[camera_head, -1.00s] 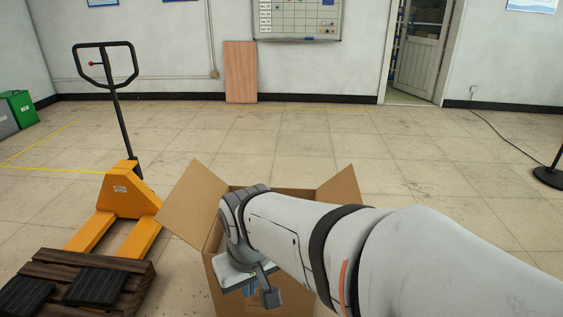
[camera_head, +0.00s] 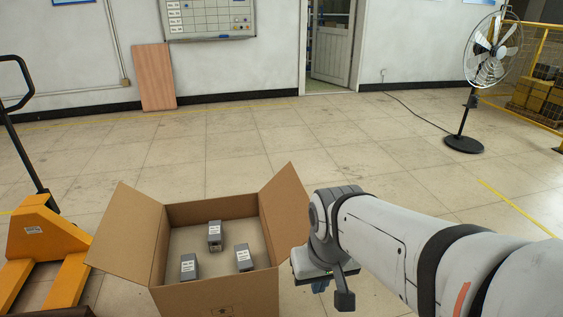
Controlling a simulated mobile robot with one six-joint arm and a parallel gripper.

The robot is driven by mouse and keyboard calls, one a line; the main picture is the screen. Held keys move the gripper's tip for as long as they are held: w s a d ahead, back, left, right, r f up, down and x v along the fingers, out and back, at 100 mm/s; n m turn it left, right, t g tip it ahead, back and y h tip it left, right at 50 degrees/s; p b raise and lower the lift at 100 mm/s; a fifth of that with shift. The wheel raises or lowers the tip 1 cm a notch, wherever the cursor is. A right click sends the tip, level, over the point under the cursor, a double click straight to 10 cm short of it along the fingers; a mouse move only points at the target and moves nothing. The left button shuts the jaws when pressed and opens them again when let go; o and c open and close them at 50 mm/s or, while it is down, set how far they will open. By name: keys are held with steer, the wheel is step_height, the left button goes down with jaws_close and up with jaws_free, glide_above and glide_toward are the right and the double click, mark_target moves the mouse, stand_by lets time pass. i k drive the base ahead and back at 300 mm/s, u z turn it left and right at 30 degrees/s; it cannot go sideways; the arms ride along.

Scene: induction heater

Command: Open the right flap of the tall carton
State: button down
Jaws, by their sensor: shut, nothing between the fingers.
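The tall carton (camera_head: 222,299) stands on the floor at lower centre, its top open. Its right flap (camera_head: 285,210) stands up from the right rim, leaning a little outward to the right. Its left flap (camera_head: 124,236) is folded outward to the left. Three small grey labelled boxes lie inside, one at the back (camera_head: 214,236), one at left (camera_head: 188,267) and one at right (camera_head: 244,258). My gripper (camera_head: 322,284) is to the right of the carton in the picture, pointing down, shut and empty. Its fingertips are mostly hidden; I cannot tell whether it touches the carton.
A yellow pallet jack (camera_head: 40,240) stands at the left, close to the left flap. A standing fan (camera_head: 465,140) is at the far right, near a yellow guard fence (camera_head: 540,45). A wooden board (camera_head: 154,77) leans on the back wall. The tiled floor behind the carton is clear.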

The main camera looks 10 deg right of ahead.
mark_target(285, 201)
steer(key=u, duration=0.05)
steer(key=i, duration=1)
steer(key=z, duration=0.05)
